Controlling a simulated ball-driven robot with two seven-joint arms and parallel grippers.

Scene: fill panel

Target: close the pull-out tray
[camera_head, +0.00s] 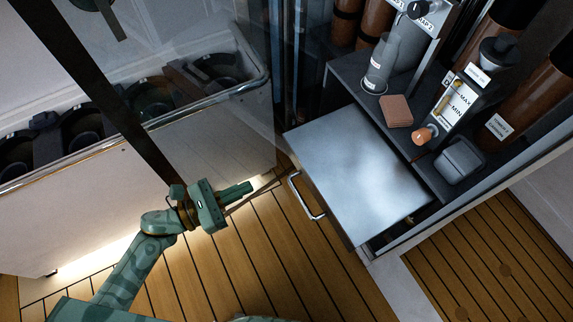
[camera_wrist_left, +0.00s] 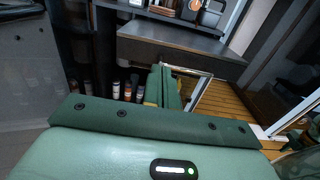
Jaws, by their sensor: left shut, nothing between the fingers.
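The pull-out tray (camera_head: 350,165) has a flat silver-grey top and juts out of the dark cabinet, over the plank floor. Its bright bar handle (camera_head: 308,200) is on the front edge, facing left toward my arm. My left gripper (camera_head: 247,188), green, is shut and empty, to the left of the handle with a gap between them in the head view. In the left wrist view its closed fingers (camera_wrist_left: 164,88) point toward the tray's grey front (camera_wrist_left: 180,45), with the metal handle (camera_wrist_left: 198,92) just to their right. My right gripper is not in view.
A white bin unit (camera_head: 150,165) borders the left. Plank floor (camera_head: 270,250) is clear in front.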

